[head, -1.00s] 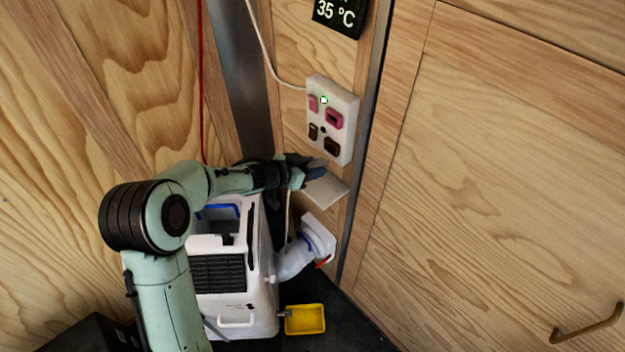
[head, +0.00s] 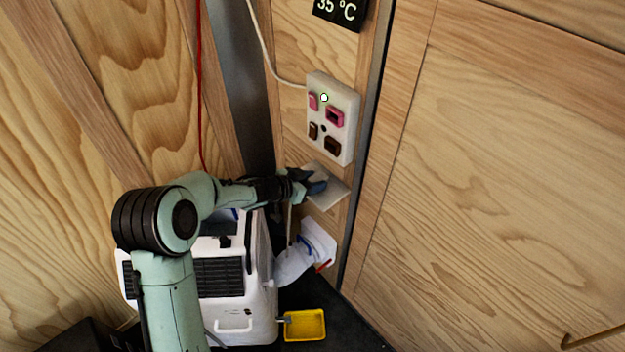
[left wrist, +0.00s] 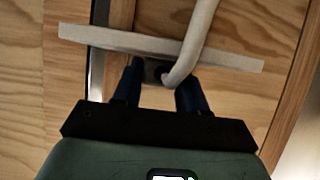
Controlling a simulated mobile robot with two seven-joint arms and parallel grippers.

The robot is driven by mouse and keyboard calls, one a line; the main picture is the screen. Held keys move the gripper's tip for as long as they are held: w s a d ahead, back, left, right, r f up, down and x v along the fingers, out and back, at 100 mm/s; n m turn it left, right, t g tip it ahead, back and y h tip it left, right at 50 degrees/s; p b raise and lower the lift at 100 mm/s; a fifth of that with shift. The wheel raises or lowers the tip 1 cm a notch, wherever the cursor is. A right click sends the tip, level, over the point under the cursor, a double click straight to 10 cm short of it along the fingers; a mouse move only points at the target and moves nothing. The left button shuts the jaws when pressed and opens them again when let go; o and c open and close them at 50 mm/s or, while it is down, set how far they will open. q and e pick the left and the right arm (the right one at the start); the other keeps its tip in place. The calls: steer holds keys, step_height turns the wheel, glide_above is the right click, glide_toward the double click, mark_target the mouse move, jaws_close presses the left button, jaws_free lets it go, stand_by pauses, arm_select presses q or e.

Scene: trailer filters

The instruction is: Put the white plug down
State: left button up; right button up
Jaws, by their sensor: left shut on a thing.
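My left gripper (head: 314,184) is shut on the white plug, at the small white shelf (head: 335,193) below the wall socket panel (head: 345,105). In the left wrist view, the two dark fingers (left wrist: 158,88) close around the plug (left wrist: 154,70), which is shaded and mostly hidden. A thick white cable (left wrist: 200,35) bends down to it. The pale shelf (left wrist: 90,37) spans that view just beyond the fingertips; I cannot tell whether the plug touches it. In the head view the fingers hide the plug. My right gripper is not in view.
A white portable cooling unit (head: 262,285) stands under my left arm, with a white duct (head: 296,262) beside it. A yellow tray (head: 305,324) lies on the dark surface below. Wood walls close in the corner, and a thin white cable (head: 265,45) runs to the socket panel.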

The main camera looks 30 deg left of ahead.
arm_select(q)
steer(key=shift+s+f, duration=0.1)
steer(key=shift+f, duration=0.15)
steer(key=o, duration=1.1)
steer(key=shift+o, duration=0.3)
steer(key=shift+f, duration=0.1)
